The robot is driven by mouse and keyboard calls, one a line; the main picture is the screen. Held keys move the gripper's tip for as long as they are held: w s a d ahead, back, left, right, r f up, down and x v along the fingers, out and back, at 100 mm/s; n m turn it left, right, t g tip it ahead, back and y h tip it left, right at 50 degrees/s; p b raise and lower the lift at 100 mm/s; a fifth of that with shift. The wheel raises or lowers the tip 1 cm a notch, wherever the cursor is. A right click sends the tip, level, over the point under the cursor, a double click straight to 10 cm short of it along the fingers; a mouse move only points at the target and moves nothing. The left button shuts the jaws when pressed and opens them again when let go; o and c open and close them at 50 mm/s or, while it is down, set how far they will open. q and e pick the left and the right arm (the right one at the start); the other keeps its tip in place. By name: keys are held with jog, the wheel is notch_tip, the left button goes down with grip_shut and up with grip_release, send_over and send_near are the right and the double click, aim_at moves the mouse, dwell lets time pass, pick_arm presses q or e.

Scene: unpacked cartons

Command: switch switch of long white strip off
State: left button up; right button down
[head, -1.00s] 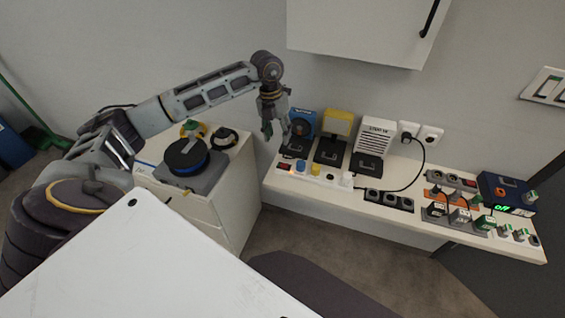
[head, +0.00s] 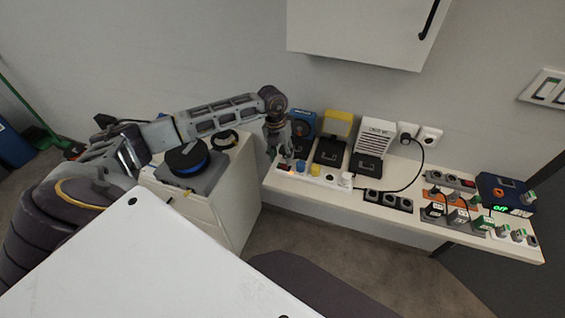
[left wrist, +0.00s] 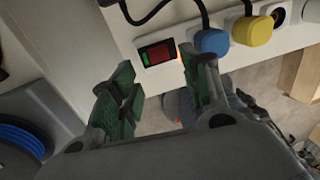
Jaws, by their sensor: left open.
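The long white strip (head: 322,179) lies along the left front edge of the white shelf. In the left wrist view it carries a dark-framed switch (left wrist: 157,53) with a red rocker, beside a blue plug (left wrist: 212,40) and a yellow plug (left wrist: 252,30). My left gripper (head: 279,150) is above the strip's left end. In the left wrist view its green-padded fingers (left wrist: 163,84) are apart and empty, with the switch just beyond the gap between them. I cannot tell how far they are above it. My right gripper is not in view.
Behind the strip stand a blue device (head: 303,124), a yellow lamp (head: 338,122) and a white heater-like unit (head: 375,135). Dark sockets (head: 388,200) and more strips lie to the right. A drawer cabinet (head: 226,200) with a blue spool (head: 187,158) stands left. A wall cabinet (head: 355,32) hangs above.

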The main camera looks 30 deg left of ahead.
aim_at(283, 167)
pick_arm(q)
jog(key=shift+d+f, duration=0.15)
jog(key=shift+f, duration=0.9)
jog(key=shift+d+f, duration=0.1)
jog(key=shift+f, duration=0.95)
jog(key=c, duration=1)
jog(key=shift+w, duration=0.1)
jog(key=shift+d+y, duration=0.1)
jog(key=shift+y, duration=0.2)
jog(key=shift+d, duration=0.1)
jog(key=shift+d+g+y, duration=0.15)
jog(key=shift+g+y, duration=0.25)
jog(key=shift+y, duration=0.8)
